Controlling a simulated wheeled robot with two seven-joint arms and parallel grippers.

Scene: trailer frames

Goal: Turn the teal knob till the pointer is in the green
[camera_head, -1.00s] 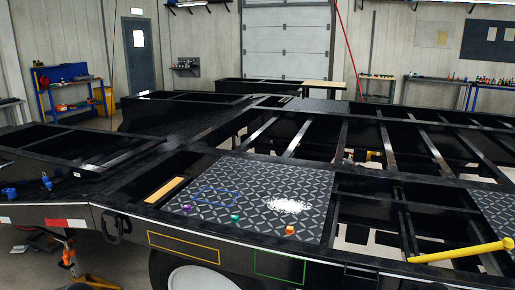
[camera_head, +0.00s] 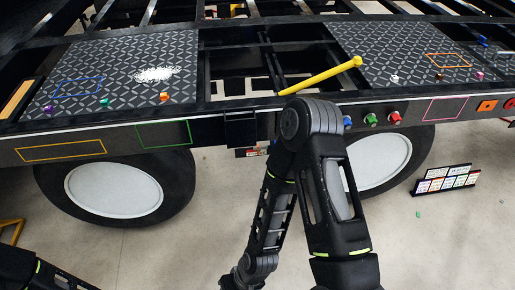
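A small teal piece (camera_head: 104,101) sits on the left diamond-plate deck of the trailer, between a purple piece (camera_head: 48,109) and an orange piece (camera_head: 164,97). It is too small to tell whether it is a knob. I see no dial pointer or green zone that I can make out. My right arm rises at the lower middle, bends at its elbow before the trailer edge and runs down to the bottom edge. Part of my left arm shows at the bottom left corner. Neither gripper's fingers show.
A yellow bar (camera_head: 320,76) lies across the trailer frame. Blue (camera_head: 347,122), green (camera_head: 370,119) and red (camera_head: 395,117) knob-like parts sit on the side rail. Two wheels (camera_head: 114,188) stand below. A small labelled board (camera_head: 446,180) stands on the floor at right.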

